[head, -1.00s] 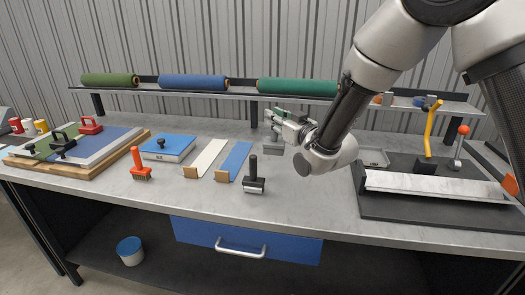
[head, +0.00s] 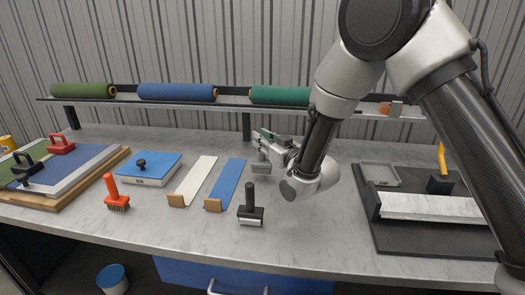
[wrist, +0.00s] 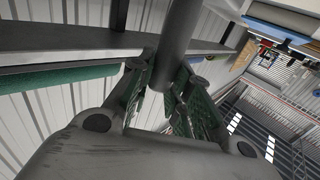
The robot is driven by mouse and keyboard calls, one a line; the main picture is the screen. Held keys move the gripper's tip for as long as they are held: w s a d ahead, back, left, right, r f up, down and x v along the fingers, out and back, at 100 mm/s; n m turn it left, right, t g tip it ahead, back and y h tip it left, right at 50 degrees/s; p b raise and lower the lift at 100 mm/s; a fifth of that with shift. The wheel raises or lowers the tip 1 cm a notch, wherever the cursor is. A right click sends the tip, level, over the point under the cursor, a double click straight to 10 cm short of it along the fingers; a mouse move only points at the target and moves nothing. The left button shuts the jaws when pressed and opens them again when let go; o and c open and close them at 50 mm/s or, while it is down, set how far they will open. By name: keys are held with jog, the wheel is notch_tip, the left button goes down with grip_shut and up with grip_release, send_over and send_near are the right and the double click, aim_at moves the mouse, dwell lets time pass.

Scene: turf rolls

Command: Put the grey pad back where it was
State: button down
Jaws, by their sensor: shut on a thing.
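My gripper (head: 268,145) is over the back middle of the bench, at the end of my arm. It is shut on the grey pad (head: 261,168), a small flat grey block that hangs under the fingers. The pad looks a little above the bench top, but I cannot tell the exact gap. In the wrist view, a dark grey round handle (wrist: 176,45) stands between the green-lined fingers (wrist: 172,98). The pad's block is not clear there. A shallow grey tray (head: 380,175) lies on the right, at the back of a dark mat, and looks empty.
A blue strip (head: 227,182), a white strip (head: 195,180) and a black-handled roller (head: 250,213) lie left of and in front of my gripper. Turf rolls (head: 178,92) lie on the rear shelf. Bench between roller and mat (head: 418,225) is clear.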

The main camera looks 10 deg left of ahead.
aim_at(264, 161)
jog(key=shift+f, duration=1.6)
jog(key=shift+f, duration=0.1)
jog(key=c, duration=1.3)
grip_release()
jog(key=shift+s+d, duration=0.2)
jog(key=v, duration=1.1)
jog(key=shift+s+d, duration=0.2)
